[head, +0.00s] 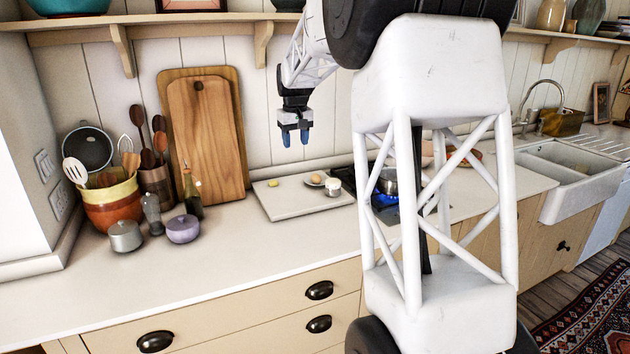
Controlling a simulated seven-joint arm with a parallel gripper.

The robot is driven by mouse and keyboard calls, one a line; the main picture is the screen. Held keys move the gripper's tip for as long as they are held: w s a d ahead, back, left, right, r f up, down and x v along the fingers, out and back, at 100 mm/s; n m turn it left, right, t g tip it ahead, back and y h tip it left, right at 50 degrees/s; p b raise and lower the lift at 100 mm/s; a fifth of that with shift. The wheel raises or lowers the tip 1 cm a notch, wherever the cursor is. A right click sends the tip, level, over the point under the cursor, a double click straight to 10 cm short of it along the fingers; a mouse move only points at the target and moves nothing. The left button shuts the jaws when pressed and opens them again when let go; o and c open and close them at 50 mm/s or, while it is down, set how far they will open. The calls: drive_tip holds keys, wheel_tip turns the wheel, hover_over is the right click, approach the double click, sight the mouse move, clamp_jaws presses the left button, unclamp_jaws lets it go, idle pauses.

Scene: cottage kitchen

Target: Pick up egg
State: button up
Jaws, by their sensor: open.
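A small egg (316,178) shows in the head view, pale brownish, on a small dish on the white board (290,204) on the counter. My gripper (294,138) hangs above the back of the board, fingers pointing down, a little left of the egg and well above it. Its two blue fingertips are apart and nothing shows between them.
A small white jar (333,187) stands close to the right of the egg. A yellow piece (272,183) lies on the board's left. A stove with a pan (388,181) and blue flame is at right. Wooden cutting boards (205,135) lean on the wall. The front counter is clear.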

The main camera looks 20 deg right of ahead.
drive_tip(key=w+d+f, duration=0.3)
drive_tip(key=w+d, duration=0.1)
drive_tip(key=w, duration=0.2)
drive_tip(key=w+d+f, duration=0.4)
drive_tip(key=w, duration=0.3)
drive_tip(key=g, duration=0.1)
hover_over(316, 175)
drive_tip(key=f, duration=1)
drive_tip(key=shift+w+d+f, duration=0.15)
drive_tip(key=shift+w+f, duration=0.1)
drive_tip(key=shift+f, duration=0.05)
drive_tip(key=shift+f, duration=0.1)
drive_tip(key=shift+f, duration=1.25)
drive_tip(key=shift+s+f, duration=0.1)
drive_tip(key=shift+f, duration=2.5)
drive_tip(key=shift+c, duration=1.4)
